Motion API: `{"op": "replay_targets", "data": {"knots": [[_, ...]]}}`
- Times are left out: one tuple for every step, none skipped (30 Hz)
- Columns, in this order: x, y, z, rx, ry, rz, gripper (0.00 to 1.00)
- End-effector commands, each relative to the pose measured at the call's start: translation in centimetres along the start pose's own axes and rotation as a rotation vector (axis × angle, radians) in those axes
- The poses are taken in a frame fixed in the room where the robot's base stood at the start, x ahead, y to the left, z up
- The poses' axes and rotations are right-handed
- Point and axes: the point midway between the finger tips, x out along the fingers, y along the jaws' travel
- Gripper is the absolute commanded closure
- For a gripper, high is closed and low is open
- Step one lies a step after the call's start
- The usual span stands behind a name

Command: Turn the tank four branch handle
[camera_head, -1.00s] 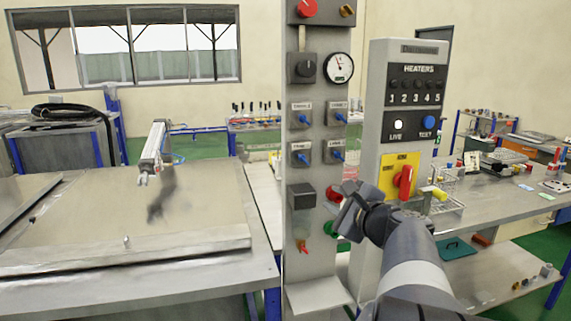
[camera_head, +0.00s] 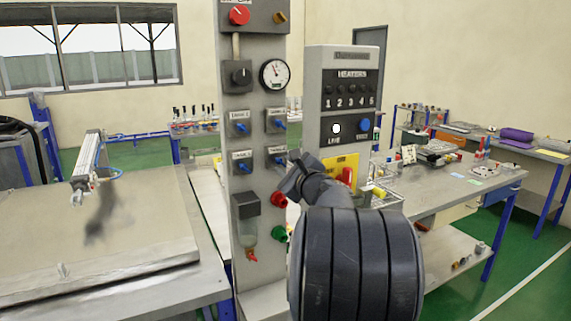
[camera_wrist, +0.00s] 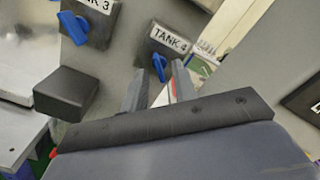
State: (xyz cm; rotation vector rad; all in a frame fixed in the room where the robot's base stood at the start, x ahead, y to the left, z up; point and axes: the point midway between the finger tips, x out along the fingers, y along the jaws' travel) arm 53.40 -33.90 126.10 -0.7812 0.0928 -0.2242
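The tank four valve has a blue branch handle (camera_wrist: 159,67) under a "TANK 4" label (camera_wrist: 170,40) on the grey panel. In the head view the handle (camera_head: 279,160) is at the lower right of the four blue handles, partly behind my gripper (camera_head: 292,178). In the wrist view my gripper (camera_wrist: 160,80) is open, with one finger on each side of the line to the handle. The handle appears just beyond the fingertips; I cannot tell whether it is between them. The tank three handle (camera_wrist: 73,27) is to its left.
A dark block (camera_wrist: 65,93) sticks out of the panel below the tank three valve. Red (camera_head: 279,199) and green (camera_head: 281,234) buttons are just below my gripper. The heaters box (camera_head: 340,100) with a red switch stands close on the right.

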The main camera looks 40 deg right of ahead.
Motion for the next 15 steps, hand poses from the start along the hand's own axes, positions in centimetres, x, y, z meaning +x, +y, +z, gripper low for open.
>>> {"op": "replay_targets", "data": {"knots": [[0.33,0.04,0.04,0.0,0.0,0.002,0.73],[0.45,0.06,0.03,0.0,0.0,0.002,0.73],[0.56,0.07,0.02,-0.001,-0.001,0.002,0.73],[0.61,0.07,0.02,-0.001,-0.001,0.001,0.73],[0.64,0.07,0.02,-0.001,-0.001,0.001,0.73],[0.66,0.07,0.02,-0.001,-0.001,0.001,0.73],[0.66,0.07,0.01,-0.001,-0.001,0.001,0.73],[0.65,0.07,0.01,-0.001,-0.001,0.001,0.73],[0.64,0.07,0.01,-0.001,-0.001,0.001,0.73],[0.64,0.07,0.01,-0.001,-0.001,0.001,0.73],[0.63,0.06,0.0,-0.001,-0.001,0.001,0.73],[0.62,0.06,0.0,-0.001,0.0,0.001,0.75],[0.62,0.06,0.0,-0.001,0.0,0.001,0.78],[0.62,0.06,0.0,-0.001,0.0,0.001,0.8],[0.61,0.06,0.0,-0.001,0.0,0.001,0.83]]}}
